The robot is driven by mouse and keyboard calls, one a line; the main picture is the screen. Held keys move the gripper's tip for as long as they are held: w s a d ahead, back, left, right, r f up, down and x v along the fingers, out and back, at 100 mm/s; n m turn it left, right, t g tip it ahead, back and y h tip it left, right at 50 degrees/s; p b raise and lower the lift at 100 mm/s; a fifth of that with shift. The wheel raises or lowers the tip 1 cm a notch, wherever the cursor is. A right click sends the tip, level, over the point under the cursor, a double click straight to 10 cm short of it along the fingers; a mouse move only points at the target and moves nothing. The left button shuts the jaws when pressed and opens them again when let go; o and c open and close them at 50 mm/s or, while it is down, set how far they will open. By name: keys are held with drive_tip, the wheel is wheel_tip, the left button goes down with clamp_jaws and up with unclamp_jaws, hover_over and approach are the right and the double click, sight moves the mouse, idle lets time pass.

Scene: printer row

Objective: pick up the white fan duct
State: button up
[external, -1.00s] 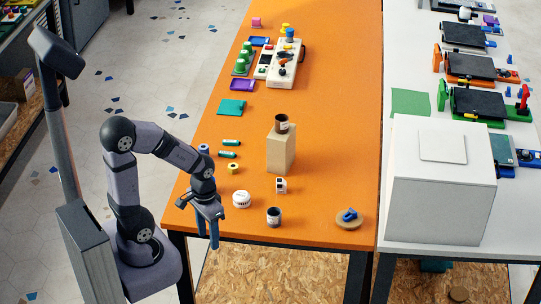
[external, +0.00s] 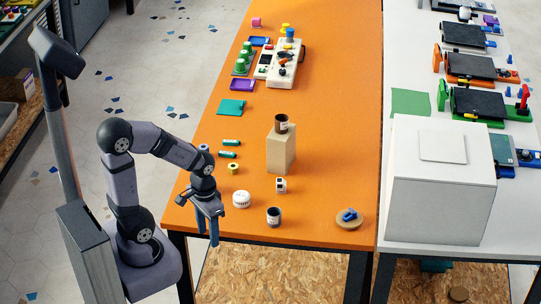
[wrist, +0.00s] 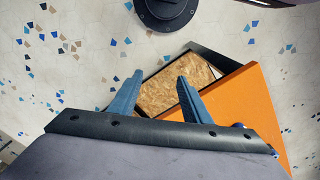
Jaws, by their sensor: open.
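A small white block with dark openings (external: 281,185), which looks like the white fan duct, stands on the orange table (external: 335,120) near its front end. It is small in view, so I cannot be sure of its identity. My gripper (external: 207,238) is open and empty, with blue fingers pointing down just off the table's front left corner. The white block is to its right and farther back, well apart from it. In the wrist view my open fingers (wrist: 159,77) have nothing between them, and the white block is not seen there.
A round white tub (external: 241,199) and a dark cup (external: 274,217) stand near the white block. A tan box (external: 281,150) with another dark cup on top stands behind it. A round tan disc (external: 349,220) carries a blue part. The table's front right is mostly clear.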

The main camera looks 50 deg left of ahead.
drive_tip(key=w+a+r+n+t+h+b, duration=0.1)
drive_tip(key=w+a+n+t+h+b, duration=0.2)
drive_tip(key=w+n+h+b, duration=1)
drive_tip(key=w+a+r+n+t+y+b, duration=0.25)
drive_tip(key=w+a+n+t+y, duration=0.35)
drive_tip(key=w+a+n, duration=1.15)
drive_tip(key=m+t+h, duration=0.1)
drive_tip(key=m+t, duration=0.1)
approach(281, 186)
drive_tip(key=w, duration=0.1)
drive_tip(key=w+f, duration=0.1)
drive_tip(key=w, duration=0.1)
drive_tip(key=shift+w+a+f, duration=0.15)
drive_tip(key=shift+f, duration=0.45)
drive_tip(key=shift+s+d+p+x, duration=0.1)
drive_tip(key=shift+d+p+x, duration=0.1)
drive_tip(key=shift+x, duration=1.65)
drive_tip(key=shift+s+d+p+x, duration=0.1)
drive_tip(key=shift+p+x, duration=0.05)
drive_tip(key=shift+x, duration=1.65)
